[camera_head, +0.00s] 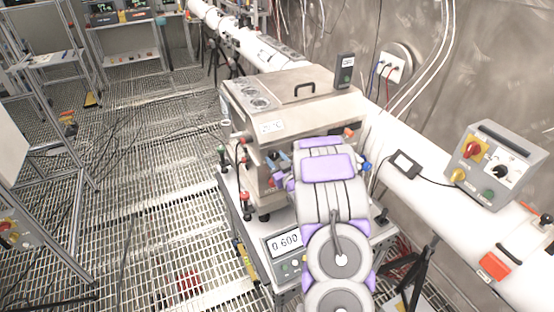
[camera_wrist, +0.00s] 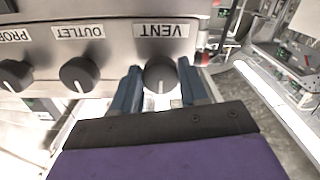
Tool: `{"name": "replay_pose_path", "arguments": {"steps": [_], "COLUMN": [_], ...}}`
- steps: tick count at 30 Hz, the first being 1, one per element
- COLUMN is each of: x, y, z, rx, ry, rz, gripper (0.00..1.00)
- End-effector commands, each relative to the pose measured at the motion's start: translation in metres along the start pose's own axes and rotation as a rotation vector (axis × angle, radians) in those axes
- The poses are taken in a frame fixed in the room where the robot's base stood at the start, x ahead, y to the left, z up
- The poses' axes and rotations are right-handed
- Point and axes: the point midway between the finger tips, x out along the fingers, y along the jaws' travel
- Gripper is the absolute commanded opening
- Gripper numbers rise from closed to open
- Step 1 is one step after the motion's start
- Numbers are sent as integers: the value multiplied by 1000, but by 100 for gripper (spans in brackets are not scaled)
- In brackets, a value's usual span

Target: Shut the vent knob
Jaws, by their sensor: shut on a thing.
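The vent knob (camera_wrist: 160,77) is a dark round knob with a pale pointer line, below the VENT label (camera_wrist: 160,30) on a steel panel in the wrist view. The pointer line runs straight up and down in that view. My gripper (camera_wrist: 160,88) has one blue-grey finger on each side of the knob and is shut on it. In the head view my gripper (camera_head: 278,170) is at the front of the steel machine (camera_head: 300,95), where my arm hides the knob.
The outlet knob (camera_wrist: 79,75) and another knob (camera_wrist: 15,75) sit left of the vent knob in the wrist view. A white pipe (camera_head: 400,185) runs along the wall, carrying a grey control box (camera_head: 495,165). Grating floor (camera_head: 150,170) lies open to the left.

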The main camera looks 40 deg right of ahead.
Motion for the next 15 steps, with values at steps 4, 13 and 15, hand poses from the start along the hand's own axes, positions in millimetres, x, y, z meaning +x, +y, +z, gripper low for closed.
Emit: {"name": "replay_pose_path", "arguments": {"steps": [4, 13, 15], "x": [2, 2, 3], "y": [0, 1, 1], "z": [-4, -6, -7], "rx": [11, 9, 9], "ry": [9, 16, 16], "rz": [0, 1, 1], "gripper": [13, 13, 48]}}
